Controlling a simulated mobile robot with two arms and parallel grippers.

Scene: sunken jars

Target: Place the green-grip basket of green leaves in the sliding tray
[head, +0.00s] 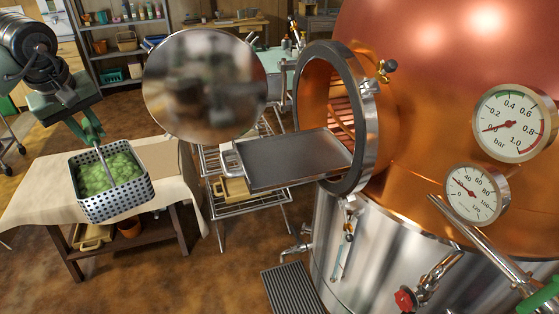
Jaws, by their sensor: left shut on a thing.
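The perforated metal basket (118,208) is full of green leaves (108,172) and shows at the left, over the cloth-covered table. My left gripper (90,134) is shut on the basket's green grip, above the leaves. I cannot tell whether the basket's bottom touches the table. The sliding tray (292,160) is a flat grey metal tray in the middle of the view. It sticks out of the round opening of the copper vessel and looks empty.
A round polished door (204,88) stands open behind and left of the tray. A wire rack (250,205) stands beneath the tray. The copper vessel (420,120) with gauges (515,124) fills the right side. The table (172,160) is at the left, with open floor in front.

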